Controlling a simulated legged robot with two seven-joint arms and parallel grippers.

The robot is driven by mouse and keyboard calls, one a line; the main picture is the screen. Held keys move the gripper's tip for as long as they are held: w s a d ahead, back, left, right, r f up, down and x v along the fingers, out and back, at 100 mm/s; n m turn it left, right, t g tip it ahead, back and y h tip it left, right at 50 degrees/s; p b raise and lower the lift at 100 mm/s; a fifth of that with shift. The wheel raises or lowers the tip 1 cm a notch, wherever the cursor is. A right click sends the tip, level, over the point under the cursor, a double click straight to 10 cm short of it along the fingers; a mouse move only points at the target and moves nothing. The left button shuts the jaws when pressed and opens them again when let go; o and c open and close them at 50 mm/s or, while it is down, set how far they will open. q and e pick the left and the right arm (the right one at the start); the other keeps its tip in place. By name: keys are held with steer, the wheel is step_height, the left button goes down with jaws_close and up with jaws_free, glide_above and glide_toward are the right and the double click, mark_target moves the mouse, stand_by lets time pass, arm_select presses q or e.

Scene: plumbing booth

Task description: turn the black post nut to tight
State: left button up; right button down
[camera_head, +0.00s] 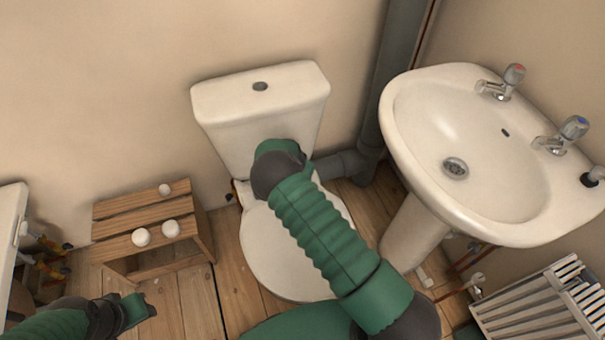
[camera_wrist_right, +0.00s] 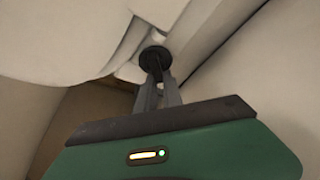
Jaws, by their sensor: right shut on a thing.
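The black post nut (camera_wrist_right: 155,54) shows in the right wrist view as a dark round disc under white ceramic. My right gripper (camera_wrist_right: 157,76) is shut on it, with both grey fingers reaching up to the nut. In the head view my right arm reaches over the white toilet (camera_head: 290,250), and its gripper and the nut are hidden. My left gripper (camera_head: 142,310) is low at the left of the head view, over the wooden floor and away from the toilet. Its fingers are too small and dark to judge.
A wooden stool (camera_head: 145,222) with white round knobs stands left of the toilet. A white basin (camera_head: 465,150) on a pedestal, a grey pipe (camera_head: 395,75) and a white radiator (camera_head: 540,305) are on the right. Bare floor (camera_head: 185,300) lies between stool and toilet.

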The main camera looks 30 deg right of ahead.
steer(key=shift+a+f, duration=0.15)
steer(key=c, duration=1.4)
jaws_free()
steer(key=p+v, duration=0.5)
steer(key=v, duration=1.1)
steer(key=shift+r, duration=0.4)
steer(key=shift+w, duration=0.1)
